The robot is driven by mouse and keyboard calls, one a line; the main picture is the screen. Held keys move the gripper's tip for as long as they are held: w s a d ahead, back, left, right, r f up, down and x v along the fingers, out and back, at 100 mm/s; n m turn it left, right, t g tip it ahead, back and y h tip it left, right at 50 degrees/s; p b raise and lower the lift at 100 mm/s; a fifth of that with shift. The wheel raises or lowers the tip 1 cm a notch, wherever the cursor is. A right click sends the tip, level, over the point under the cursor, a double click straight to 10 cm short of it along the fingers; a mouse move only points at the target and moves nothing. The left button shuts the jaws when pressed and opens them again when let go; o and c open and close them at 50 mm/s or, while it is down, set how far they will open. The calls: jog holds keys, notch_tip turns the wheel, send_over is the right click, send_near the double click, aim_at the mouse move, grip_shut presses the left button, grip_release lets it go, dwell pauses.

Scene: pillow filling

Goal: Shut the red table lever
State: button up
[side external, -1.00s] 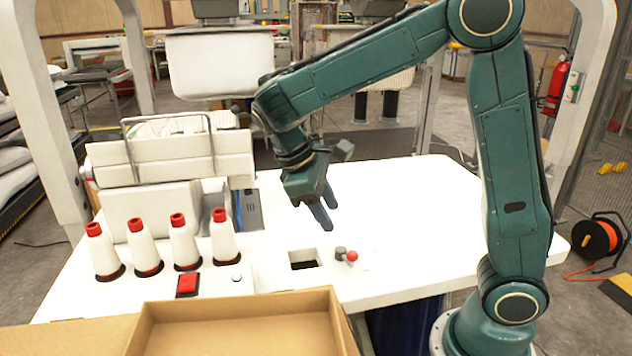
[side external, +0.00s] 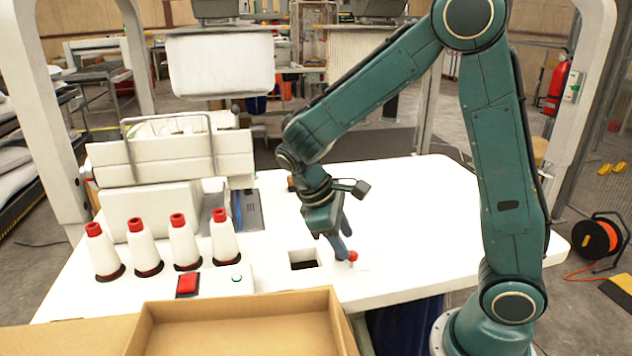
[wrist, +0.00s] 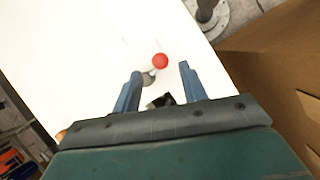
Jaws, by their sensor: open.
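The table lever has a round red knob (side external: 353,256) and stands on the white table (side external: 420,215), just right of a square dark opening (side external: 303,259). In the wrist view the red knob (wrist: 160,61) shows on a short pale stem with a grey base (wrist: 148,79). My gripper (side external: 346,250) points down right at the lever, its fingers partly covering the grey base. In the wrist view my gripper (wrist: 160,68) is open, with the knob between and slightly beyond the two blue fingertips. I cannot tell whether a finger touches it.
Several white thread cones (side external: 184,246) with red tops stand at the left, behind a red button (side external: 187,284). An open cardboard box (side external: 240,325) is at the front. The table right of the lever is clear.

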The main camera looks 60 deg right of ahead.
aim_at(351, 252)
jog(key=shift+x, duration=3)
grip_shut()
